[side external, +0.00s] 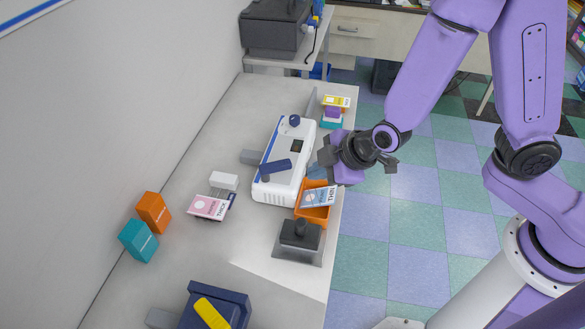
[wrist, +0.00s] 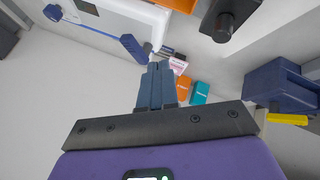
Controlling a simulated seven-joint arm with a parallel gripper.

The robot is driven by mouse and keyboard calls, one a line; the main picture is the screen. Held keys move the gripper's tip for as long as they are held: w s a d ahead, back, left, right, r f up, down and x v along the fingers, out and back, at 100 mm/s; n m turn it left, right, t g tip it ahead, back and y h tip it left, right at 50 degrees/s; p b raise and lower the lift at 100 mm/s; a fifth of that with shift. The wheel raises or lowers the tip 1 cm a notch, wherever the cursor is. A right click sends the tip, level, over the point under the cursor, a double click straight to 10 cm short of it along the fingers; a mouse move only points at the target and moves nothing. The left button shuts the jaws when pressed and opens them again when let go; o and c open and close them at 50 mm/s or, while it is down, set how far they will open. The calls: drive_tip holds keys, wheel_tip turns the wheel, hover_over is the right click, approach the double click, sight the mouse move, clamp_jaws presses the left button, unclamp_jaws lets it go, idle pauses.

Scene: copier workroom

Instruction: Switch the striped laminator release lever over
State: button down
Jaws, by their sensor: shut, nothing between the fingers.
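The white laminator (side external: 270,187) with a blue stripe along its edge stands on the counter. A dark blue lever (side external: 277,166) sticks out across its near end; stripes on it cannot be made out. A round dark blue knob (side external: 294,120) sits at its far end. The lever also shows in the wrist view (wrist: 132,46), left of and beyond my fingertips. My gripper (side external: 326,156) is shut and empty, beside the laminator's right side in the side view and apart from the lever. In the wrist view my gripper (wrist: 158,68) has both fingers together.
An orange bin (side external: 313,214) holding a card stands right of the laminator, with a black knobbed device (side external: 300,234) nearer. Orange (side external: 153,211) and teal (side external: 138,240) boxes stand by the wall. A navy device (side external: 222,297) with a yellow handle is at the front. The left counter is mostly clear.

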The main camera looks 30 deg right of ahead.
sight(290, 166)
drive_tip(key=x, duration=0.3)
drive_tip(key=w+x, duration=0.1)
drive_tip(key=x, duration=0.2)
drive_tip(key=d+r+x, duration=0.1)
drive_tip(key=x, duration=0.2)
drive_tip(key=shift+w+f, duration=0.25)
drive_tip(key=shift+w, duration=0.25)
drive_tip(key=shift+w+d, duration=0.15)
drive_tip(key=shift+w, duration=0.6)
drive_tip(key=shift+w+d+n+y, duration=0.35)
drive_tip(key=shift+n+y, duration=0.05)
drive_tip(key=shift+n, duration=0.3)
drive_tip(key=shift+w+d+n+g+y, duration=0.4)
drive_tip(key=shift+w+n+g, duration=0.1)
drive_tip(key=shift+n, duration=0.4)
drive_tip(key=shift+w+d, duration=0.2)
drive_tip(key=shift+w, duration=0.5)
drive_tip(key=shift+w+d, duration=0.2)
drive_tip(key=shift+w, duration=1.8)
